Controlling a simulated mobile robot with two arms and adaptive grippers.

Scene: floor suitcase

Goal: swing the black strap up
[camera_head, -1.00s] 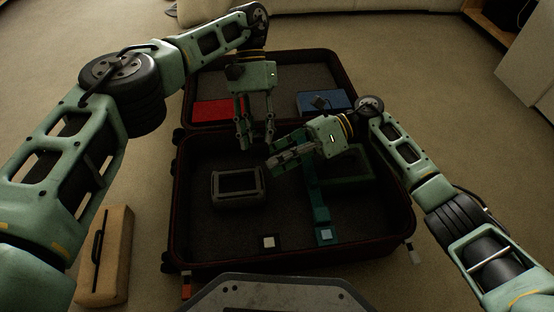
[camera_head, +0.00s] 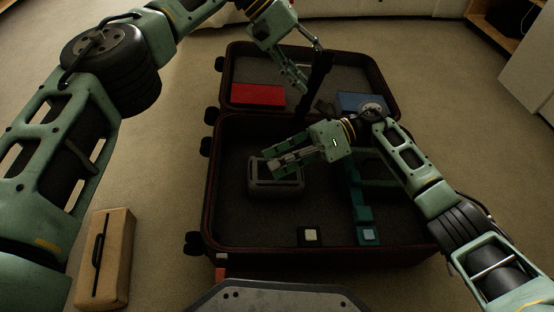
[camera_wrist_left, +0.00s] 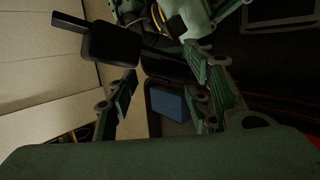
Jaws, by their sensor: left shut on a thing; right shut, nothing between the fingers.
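The black strap (camera_head: 318,72) rises from the suitcase near its hinge line, tilted up to the right. My left gripper (camera_head: 310,68) is shut on its upper part, above the far half of the suitcase. In the left wrist view the strap (camera_wrist_left: 110,45) shows as linked dark segments passing between the fingers (camera_wrist_left: 160,88). My right gripper (camera_head: 268,164) is shut and empty, above the grey device in the near half. The open suitcase (camera_head: 212,185) lies on the floor.
A grey device (camera_head: 275,185), a teal strap (camera_head: 360,212) and a pale square on a black end (camera_head: 311,235) are in the near half. A red box (camera_head: 258,95) and a blue box (camera_head: 350,101) lie in the far half. A tan case (camera_head: 105,258) stands at left.

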